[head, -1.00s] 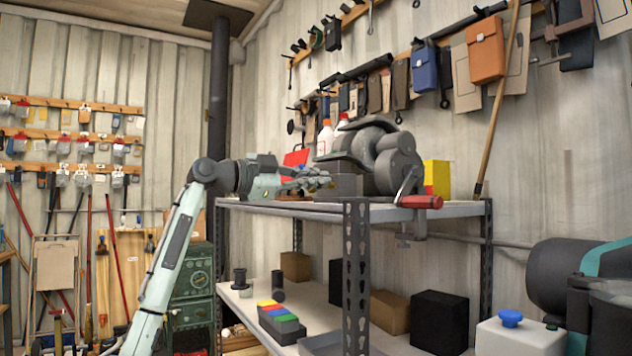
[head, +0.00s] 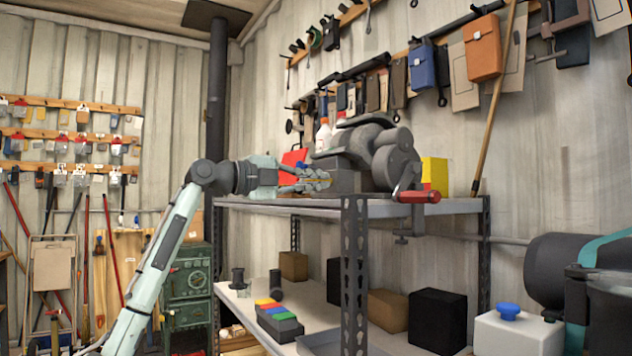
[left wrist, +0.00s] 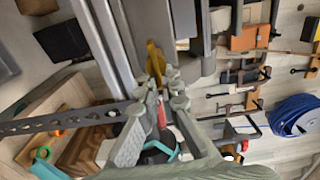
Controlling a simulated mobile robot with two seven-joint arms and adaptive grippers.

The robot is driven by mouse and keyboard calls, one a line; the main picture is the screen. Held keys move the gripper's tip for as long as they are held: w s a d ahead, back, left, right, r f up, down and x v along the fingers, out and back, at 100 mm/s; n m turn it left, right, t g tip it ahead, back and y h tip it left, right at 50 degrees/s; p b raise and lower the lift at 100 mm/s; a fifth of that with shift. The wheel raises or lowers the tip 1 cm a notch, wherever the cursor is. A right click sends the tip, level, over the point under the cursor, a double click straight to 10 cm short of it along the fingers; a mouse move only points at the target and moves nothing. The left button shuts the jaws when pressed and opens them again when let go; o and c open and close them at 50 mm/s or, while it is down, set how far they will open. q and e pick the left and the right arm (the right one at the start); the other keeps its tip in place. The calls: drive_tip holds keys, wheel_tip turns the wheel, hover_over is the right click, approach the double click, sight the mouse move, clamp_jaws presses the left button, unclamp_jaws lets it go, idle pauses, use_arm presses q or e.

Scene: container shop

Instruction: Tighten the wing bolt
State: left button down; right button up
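The yellow wing bolt (left wrist: 155,58) shows in the left wrist view at the end of my left gripper's fingers. In the head view only a thin yellow strip (head: 318,180) of it shows between the fingers, at the left end of a grey block. My left gripper (left wrist: 162,84) has its fingertips close together on both sides of the wing and appears shut on it. In the head view the gripper (head: 322,181) points right, just above the shelf top. The fingers hide most of the bolt. My right gripper is in neither view.
The grey machine (head: 375,150) with a red-handled crank (head: 418,197) stands right of the gripper on the metal shelf (head: 450,207). A red object (head: 292,158), bottles (head: 324,135) and a yellow box (head: 435,174) stand close by. A shelf post (head: 354,275) rises in front.

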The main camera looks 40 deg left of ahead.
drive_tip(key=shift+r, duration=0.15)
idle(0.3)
use_arm(q)
drive_tip(key=c, duration=1.7)
unclamp_jaws()
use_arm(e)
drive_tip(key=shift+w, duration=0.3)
use_arm(q)
drive_tip(key=shift+s+a, duration=0.1)
drive_tip(key=shift+s, duration=0.1)
drive_tip(key=v, duration=1.1)
drive_tip(key=shift+s, duration=0.3)
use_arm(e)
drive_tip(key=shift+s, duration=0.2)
